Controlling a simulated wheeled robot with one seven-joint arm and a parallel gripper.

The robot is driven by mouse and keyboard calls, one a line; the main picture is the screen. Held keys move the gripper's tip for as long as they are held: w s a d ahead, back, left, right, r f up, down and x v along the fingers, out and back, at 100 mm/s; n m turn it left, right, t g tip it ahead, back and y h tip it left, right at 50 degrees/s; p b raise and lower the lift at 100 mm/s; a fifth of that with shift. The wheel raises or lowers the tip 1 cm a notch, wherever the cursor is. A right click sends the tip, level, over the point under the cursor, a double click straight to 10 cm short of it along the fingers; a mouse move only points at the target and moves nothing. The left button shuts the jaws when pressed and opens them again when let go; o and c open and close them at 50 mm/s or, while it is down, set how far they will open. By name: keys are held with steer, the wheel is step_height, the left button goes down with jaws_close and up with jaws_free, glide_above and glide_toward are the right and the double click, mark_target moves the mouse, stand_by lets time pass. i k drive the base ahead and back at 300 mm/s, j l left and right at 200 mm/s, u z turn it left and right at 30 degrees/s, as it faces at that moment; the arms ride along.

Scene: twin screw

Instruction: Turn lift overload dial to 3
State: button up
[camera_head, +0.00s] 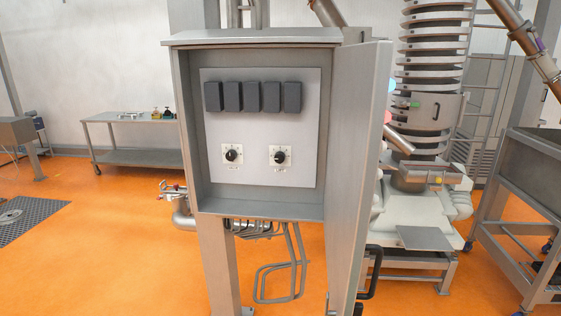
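An open grey metal control cabinet (185,130) stands on a post in the middle of the view. Inside it is a light panel (256,130) with two black dials on white square plates. The left dial (232,155) and the right dial (280,157) sit side by side in the panel's lower half. The small labels under them and the scale marks are too small to read, so I cannot tell which is the lift overload dial or where either points. My gripper is not in view.
Several dark rectangular blocks (253,97) line the panel above the dials. The cabinet door (358,180) stands open on the right, towards me. Bent pipes (278,268) hang below. A spiral machine (428,130) stands behind right, a steel table (130,120) behind left. Orange floor is clear at front left.

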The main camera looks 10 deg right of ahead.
mark_target(279, 157)
steer(key=i+j+u, duration=0.15)
steer(key=i+j, duration=0.2)
steer(key=i+j+u, duration=0.1)
steer(key=i+j, duration=0.15)
steer(key=i, duration=0.35)
steer(key=i+j+u, duration=0.15)
steer(key=i, duration=0.35)
steer(key=i+j+u, duration=0.1)
steer(key=i+j, duration=0.15)
steer(key=i, duration=0.25)
